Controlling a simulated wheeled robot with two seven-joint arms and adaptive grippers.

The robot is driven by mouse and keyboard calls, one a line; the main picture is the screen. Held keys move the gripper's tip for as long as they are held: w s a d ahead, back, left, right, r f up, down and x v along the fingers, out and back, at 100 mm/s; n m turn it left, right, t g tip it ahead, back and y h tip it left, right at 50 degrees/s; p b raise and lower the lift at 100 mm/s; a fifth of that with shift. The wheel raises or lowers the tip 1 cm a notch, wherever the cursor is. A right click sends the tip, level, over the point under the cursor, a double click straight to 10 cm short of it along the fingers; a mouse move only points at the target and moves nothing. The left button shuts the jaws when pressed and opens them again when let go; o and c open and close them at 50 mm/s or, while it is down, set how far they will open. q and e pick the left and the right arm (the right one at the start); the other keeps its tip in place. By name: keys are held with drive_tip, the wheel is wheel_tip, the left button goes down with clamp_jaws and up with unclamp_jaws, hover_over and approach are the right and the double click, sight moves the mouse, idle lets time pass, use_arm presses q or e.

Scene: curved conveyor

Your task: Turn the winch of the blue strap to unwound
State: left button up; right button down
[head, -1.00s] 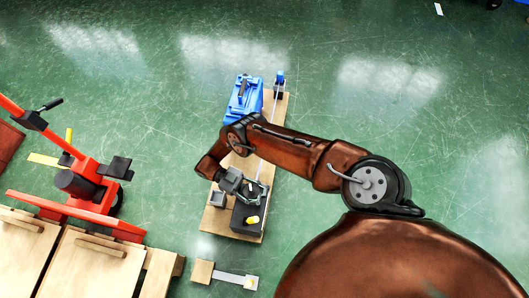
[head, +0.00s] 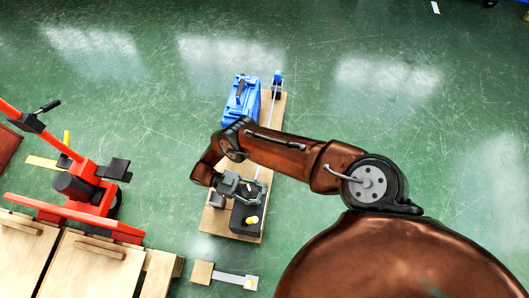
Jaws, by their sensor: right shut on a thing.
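A dark block with a yellow knob (head: 252,220), which looks like the winch, sits at the near end of a wooden board (head: 215,222). A thin pale line, seemingly the strap, runs along the board from a small blue post (head: 277,80) at the far end towards it. My right gripper (head: 250,192) is over the near part of the board, just beyond the yellow knob. Its jaws are shut on a part of the winch, which they largely hide. My left gripper is out of view.
A red wheeled machine (head: 95,190) and wooden crates (head: 90,265) are at the left. A small wooden block with a pale strip (head: 230,277) lies in front. The green floor is clear at the right.

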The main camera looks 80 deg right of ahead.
drive_tip(key=shift+w+a, duration=0.2)
drive_tip(key=shift+w, duration=0.15)
idle(0.9)
idle(0.3)
drive_tip(key=c, duration=1.8)
unclamp_jaws()
drive_tip(key=o, duration=0.5)
drive_tip(key=shift+s+d, duration=0.2)
drive_tip(key=shift+r, duration=0.1)
wheel_tip(320, 180, up, 10)
drive_tip(key=shift+f, duration=0.15)
